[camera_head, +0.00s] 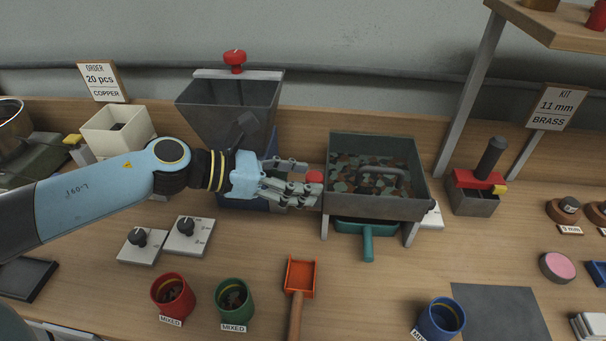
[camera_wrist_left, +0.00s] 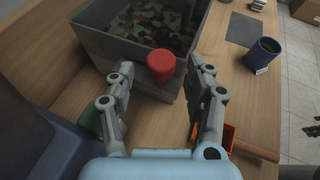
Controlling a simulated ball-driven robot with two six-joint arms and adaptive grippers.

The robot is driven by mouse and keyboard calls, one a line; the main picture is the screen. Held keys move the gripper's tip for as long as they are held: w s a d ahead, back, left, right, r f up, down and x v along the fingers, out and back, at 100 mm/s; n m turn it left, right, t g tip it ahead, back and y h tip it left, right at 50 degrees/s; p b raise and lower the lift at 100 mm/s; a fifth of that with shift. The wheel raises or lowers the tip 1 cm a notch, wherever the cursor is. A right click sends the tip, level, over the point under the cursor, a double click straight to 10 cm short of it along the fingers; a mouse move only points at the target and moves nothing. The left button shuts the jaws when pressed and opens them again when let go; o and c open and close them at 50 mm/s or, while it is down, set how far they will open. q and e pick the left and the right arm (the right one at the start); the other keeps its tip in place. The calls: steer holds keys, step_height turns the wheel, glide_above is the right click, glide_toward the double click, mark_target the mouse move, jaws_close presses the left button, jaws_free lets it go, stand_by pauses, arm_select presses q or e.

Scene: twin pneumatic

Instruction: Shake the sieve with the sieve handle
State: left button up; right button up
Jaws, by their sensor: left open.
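The sieve (camera_head: 421,207) is a grey open box on legs, holding many mixed brown and grey-green pieces. A dark arched bar (camera_head: 384,174) spans the pieces. A red knob (camera_head: 315,177), seemingly the sieve handle, stands out at the sieve's left side. My left gripper (camera_head: 309,181) is open at this knob. In the left wrist view, the red knob (camera_wrist_left: 160,66) shows between the open fingers, just beyond or level with their tips. Contact cannot be told. The sieve (camera_wrist_left: 112,55) fills the upper middle there.
A hopper (camera_head: 228,104) with a red knob stands behind my left gripper. A teal pan (camera_head: 368,235) sits under the sieve. An orange scoop (camera_head: 300,277), red cup (camera_head: 172,296), green cup (camera_head: 234,303) and blue cup (camera_head: 440,319) stand in front. Wood right of the sieve is partly clear.

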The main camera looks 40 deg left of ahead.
arm_select(q)
steer(key=shift+w+d+f, duration=0.15)
steer(key=shift+w+d, duration=0.1)
jaws_close()
stand_by(0.4)
